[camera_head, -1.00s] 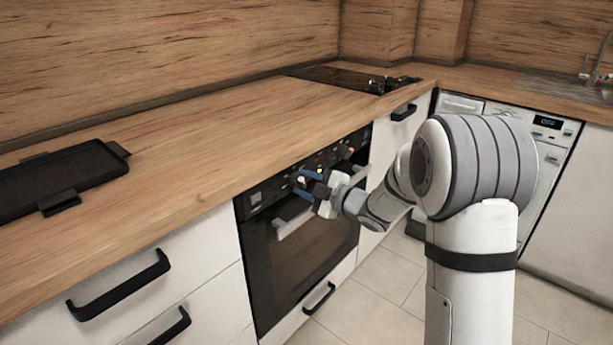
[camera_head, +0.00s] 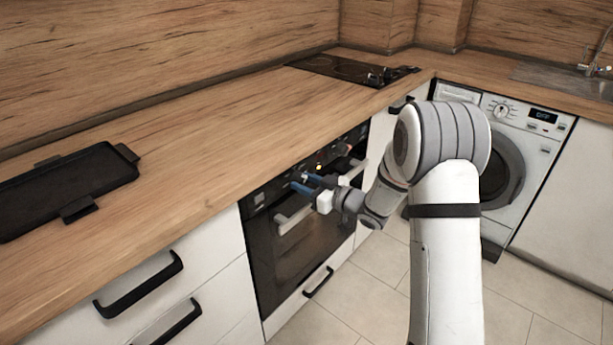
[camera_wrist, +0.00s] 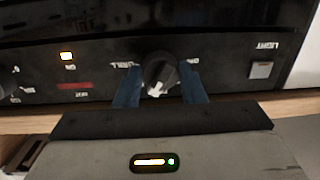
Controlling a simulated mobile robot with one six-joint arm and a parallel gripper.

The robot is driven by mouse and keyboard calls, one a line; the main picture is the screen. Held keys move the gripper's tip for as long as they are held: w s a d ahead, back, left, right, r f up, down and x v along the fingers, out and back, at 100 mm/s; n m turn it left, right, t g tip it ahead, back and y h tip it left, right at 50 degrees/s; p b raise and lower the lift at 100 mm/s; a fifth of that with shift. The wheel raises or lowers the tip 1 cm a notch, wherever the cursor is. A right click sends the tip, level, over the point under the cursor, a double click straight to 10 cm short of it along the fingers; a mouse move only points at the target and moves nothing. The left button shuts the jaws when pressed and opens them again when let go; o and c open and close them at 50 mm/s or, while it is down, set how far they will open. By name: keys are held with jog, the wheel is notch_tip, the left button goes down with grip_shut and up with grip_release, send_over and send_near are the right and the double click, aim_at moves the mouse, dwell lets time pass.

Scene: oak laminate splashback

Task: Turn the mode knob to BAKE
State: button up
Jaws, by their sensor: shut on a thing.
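The black built-in oven (camera_head: 315,243) sits below the counter with its control panel along the top. My gripper (camera_head: 305,182) is at the left part of that panel, with its blue fingers reaching to it. In the wrist view, my gripper (camera_wrist: 159,88) is shut on a dark round knob (camera_wrist: 160,68), one blue finger on each side. The knob's pale pointer mark faces down in that picture. A label left of the knob looks like GRILL, upside down and partly hidden. I cannot read a BAKE label.
The oven handle (camera_head: 292,218) runs below my gripper. A black tray (camera_head: 65,188) and a hob (camera_head: 345,70) are on the counter. Floor before the oven is clear.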

jog(key=shift+m+p, duration=1)
jog(key=shift+m, duration=0.6)
jog(key=shift+f, duration=0.1)
jog(key=o, duration=1)
jog(key=v, duration=0.7)
jog(key=shift+s+d, duration=0.2)
jog(key=shift+d, duration=0.15)
